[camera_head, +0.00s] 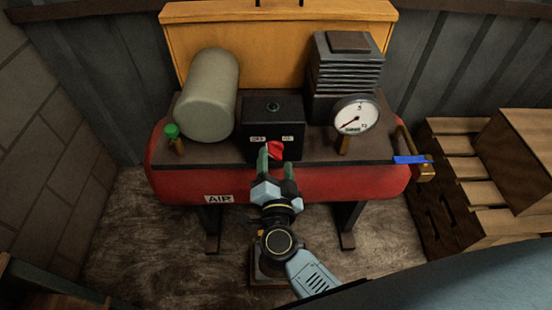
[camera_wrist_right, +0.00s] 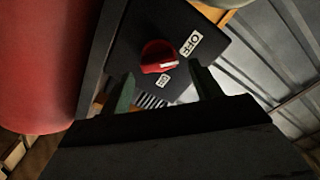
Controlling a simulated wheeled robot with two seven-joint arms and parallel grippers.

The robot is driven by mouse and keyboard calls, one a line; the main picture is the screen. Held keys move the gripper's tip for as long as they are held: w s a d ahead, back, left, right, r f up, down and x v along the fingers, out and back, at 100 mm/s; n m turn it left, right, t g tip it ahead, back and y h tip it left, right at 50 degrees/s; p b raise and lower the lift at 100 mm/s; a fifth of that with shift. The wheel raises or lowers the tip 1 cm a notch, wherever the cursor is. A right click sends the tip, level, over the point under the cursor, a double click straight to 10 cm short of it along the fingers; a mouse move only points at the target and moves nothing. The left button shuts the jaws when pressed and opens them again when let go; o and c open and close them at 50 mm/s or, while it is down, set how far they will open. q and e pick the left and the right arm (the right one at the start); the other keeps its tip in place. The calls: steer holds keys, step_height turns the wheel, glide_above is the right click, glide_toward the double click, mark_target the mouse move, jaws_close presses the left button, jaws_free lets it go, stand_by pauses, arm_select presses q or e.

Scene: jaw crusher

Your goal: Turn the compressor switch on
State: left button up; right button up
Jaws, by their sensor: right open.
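The compressor switch is a red rotary knob (camera_head: 275,149) on the front of a black box (camera_head: 272,117) on the compressor. An OFF label (camera_head: 258,139) is at its upper left and an ON label (camera_head: 288,138) at its upper right. In the right wrist view the knob (camera_wrist_right: 156,54) bears a white mark; which label it points to is hard to tell. My right gripper (camera_head: 276,162) is open, its fingers on either side of the knob's front. In the wrist view the fingertips (camera_wrist_right: 161,74) show a gap around the knob, with no clear contact. My left gripper is not in view.
The red air tank (camera_head: 375,184) carries a grey cylinder (camera_head: 209,95), a green-topped valve (camera_head: 172,131), a round gauge (camera_head: 356,116) and a finned block (camera_head: 346,70). A blue-handled valve (camera_head: 410,159) is at its right end. Wooden pallets (camera_head: 460,190) stand at right.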

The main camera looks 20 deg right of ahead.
mark_target(274, 153)
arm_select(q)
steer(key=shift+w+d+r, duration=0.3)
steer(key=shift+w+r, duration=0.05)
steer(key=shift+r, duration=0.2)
arm_select(e)
steer(key=shift+x, duration=1.2)
steer(key=c, duration=1)
